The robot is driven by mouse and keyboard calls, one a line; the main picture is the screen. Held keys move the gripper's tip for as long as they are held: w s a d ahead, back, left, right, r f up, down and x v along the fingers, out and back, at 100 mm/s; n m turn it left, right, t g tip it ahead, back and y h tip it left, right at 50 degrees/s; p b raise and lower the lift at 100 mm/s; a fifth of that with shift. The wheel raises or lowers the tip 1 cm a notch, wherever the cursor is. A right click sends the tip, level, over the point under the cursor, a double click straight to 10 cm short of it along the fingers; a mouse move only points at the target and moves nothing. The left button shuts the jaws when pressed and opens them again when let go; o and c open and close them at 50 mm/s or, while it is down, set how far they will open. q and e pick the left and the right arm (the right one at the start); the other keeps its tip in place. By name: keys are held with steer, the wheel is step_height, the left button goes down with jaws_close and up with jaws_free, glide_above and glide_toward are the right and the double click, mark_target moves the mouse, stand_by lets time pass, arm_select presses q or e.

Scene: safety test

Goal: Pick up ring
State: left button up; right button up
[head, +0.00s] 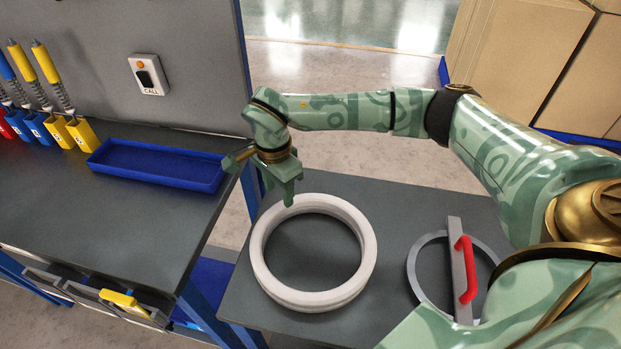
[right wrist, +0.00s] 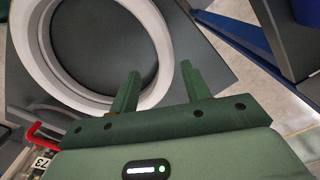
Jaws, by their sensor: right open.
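A thick white ring (head: 262,267) lies flat on the grey table on the right side of the head view. My right gripper (head: 289,200) is above the far edge of the ring, pointing down. In the right wrist view the ring (right wrist: 168,50) fills the upper left, and the two green fingers of the gripper (right wrist: 160,88) stand apart with nothing held between them. One finger overlaps the ring's band in that view; I cannot tell if it touches. My left gripper is not in view.
A grey metal ring gauge with a red handle (head: 466,270) lies to the right on the same table. A blue tray (head: 158,163) sits on the left bench, with tools in coloured holders (head: 82,133) behind it. Cardboard boxes (head: 520,60) stand at the back right.

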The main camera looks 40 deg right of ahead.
mark_target(279, 209)
steer(key=f+b, duration=0.1)
steer(key=f, duration=0.3)
steer(key=f+b, duration=0.1)
steer(key=f, duration=0.1)
steer(key=shift+a+f+b, duration=0.2)
steer(key=shift+a+b, duration=0.05)
steer(key=shift+b, duration=0.1)
steer(key=shift+r, duration=0.15)
steer(key=shift+c, duration=0.4)
jaws_close()
